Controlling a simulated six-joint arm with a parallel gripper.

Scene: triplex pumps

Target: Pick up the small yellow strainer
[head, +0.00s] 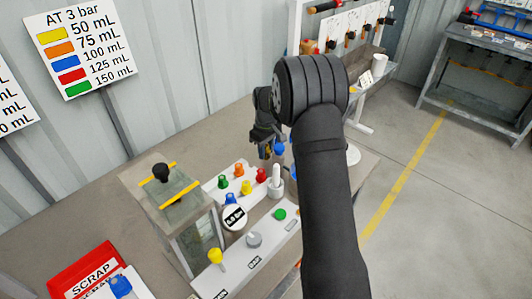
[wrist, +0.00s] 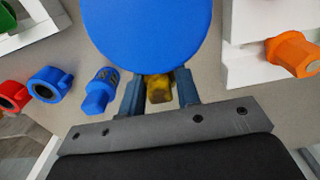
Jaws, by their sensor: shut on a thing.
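My gripper (wrist: 159,90) is shut on the small yellow strainer (wrist: 159,88), which shows between the two fingers in the wrist view. A large round blue face (wrist: 150,25) lies beyond it and covers the fingertips and the strainer's far end. I cannot tell whether the blue face is joined to the strainer. In the head view my gripper (head: 265,146) is over the bench behind the white rack, partly hidden by my arm, with a blue round part (head: 279,149) beside it.
A white rack (head: 222,195) holds coloured fittings, including an orange one (head: 238,169). A glass box (head: 175,205) with yellow strips and a red scrap tray (head: 82,268) stand to the left. In the wrist view, blue fittings (wrist: 99,92) lie close left of my gripper.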

